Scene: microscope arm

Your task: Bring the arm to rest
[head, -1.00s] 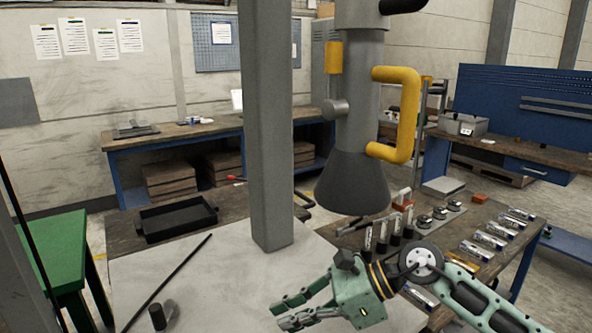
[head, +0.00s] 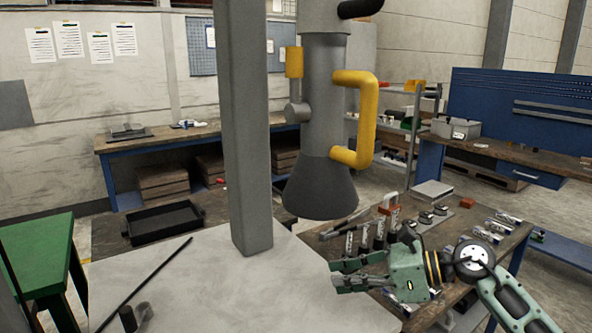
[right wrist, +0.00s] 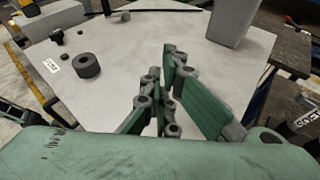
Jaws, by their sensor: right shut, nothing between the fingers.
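The microscope head (head: 320,185) is a grey cylinder with a dark flared cone at its lower end, hanging above the tables right of a grey upright post (head: 248,140). A yellow loop handle (head: 367,115) is on its right side and a yellow block (head: 294,62) on its left. My right gripper (head: 338,276) is shut and empty, below the cone and apart from the handle, fingers pointing left. In the right wrist view its fingers (right wrist: 160,68) are over the pale tabletop. The arm above the head is cut off by the picture edge. My left gripper is out of view.
A workbench (head: 495,258) with several small tools and labelled parts lies behind my right gripper. The pale table (head: 200,285) carries a dark rod (head: 145,285) and, in the right wrist view, a dark ring (right wrist: 86,66). A green stand (head: 38,250) is at left.

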